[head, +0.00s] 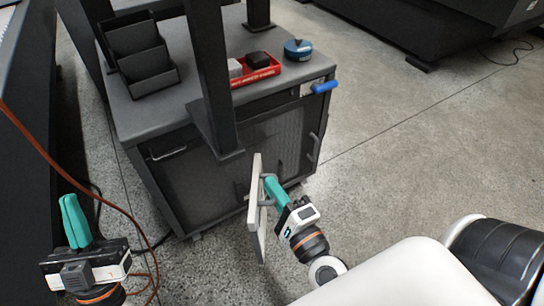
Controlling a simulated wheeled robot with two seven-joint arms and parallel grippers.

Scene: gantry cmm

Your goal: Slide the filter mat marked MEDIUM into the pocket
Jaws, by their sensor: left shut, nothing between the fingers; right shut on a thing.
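My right gripper (268,183) has teal fingers and is shut on a thin pale panel (257,212) at its right side, by what looks like a small grey handle. The panel is upright, seen nearly edge-on, in front of the dark cabinet (185,180). No marking is readable on it, so I cannot tell whether it is the MEDIUM filter mat. The pocket cannot be made out; the panel covers part of the cabinet front. My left gripper (72,215) is shut and empty at the lower left, well apart from the panel.
On the cabinet top stand a black stepped holder (138,55), a red tray (255,72) with small blocks, and a blue round object (297,49). A dark upright post (212,75) stands before the cabinet. An orange cable (62,172) hangs near my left gripper. Floor at right is clear.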

